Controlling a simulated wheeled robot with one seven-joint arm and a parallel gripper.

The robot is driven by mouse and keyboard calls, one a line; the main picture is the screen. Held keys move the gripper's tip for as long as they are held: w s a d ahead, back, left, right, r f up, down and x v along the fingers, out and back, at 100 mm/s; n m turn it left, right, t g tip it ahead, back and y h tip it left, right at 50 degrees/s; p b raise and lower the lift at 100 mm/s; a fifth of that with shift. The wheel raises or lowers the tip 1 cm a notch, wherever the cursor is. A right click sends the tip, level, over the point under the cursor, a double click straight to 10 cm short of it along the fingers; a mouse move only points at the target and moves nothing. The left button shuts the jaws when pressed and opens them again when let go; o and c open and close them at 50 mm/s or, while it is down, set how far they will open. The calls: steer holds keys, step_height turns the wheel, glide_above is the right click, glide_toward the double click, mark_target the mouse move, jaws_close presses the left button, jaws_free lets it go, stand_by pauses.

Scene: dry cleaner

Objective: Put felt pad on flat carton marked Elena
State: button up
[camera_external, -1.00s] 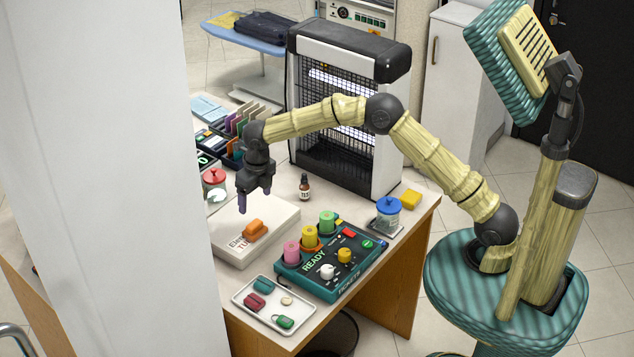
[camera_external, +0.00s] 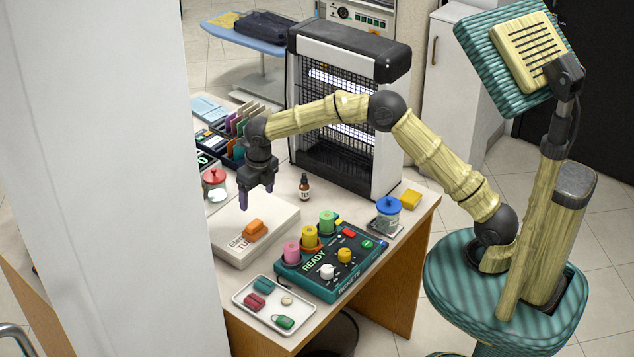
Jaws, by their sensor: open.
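The flat carton (camera_external: 278,222) is a low white box on the counter. Dark and red lettering, partly covered, shows at its front left and seems to read Elena. An orange block-like object (camera_external: 255,231) lies on the carton over part of the lettering. A small round beige disc (camera_external: 287,301), perhaps the felt pad, lies in the white tray (camera_external: 262,319) at the front of the counter. My gripper (camera_external: 257,199) points down above the back part of the carton, behind the orange object. Its dark fingers are apart with nothing between them.
The tray also holds teal, dark red and green items. A dark green ticket console (camera_external: 322,288) with coloured spools and knobs stands right of the carton. A red-lidded jar (camera_external: 214,183), brown bottle (camera_external: 305,187), blue-lidded jar (camera_external: 388,212) and caged heater-like unit (camera_external: 348,110) stand around.

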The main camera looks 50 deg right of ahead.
steer(key=s+d+m, duration=1)
steer(key=s+m, duration=0.5)
steer(key=m, duration=0.2)
steer(key=s+d+m+t, duration=0.1)
steer(key=s+d+m, duration=1)
steer(key=s+m, duration=0.4)
steer(key=m, duration=0.3)
steer(key=shift+s+r, duration=0.15)
steer(key=shift+s, duration=0.1)
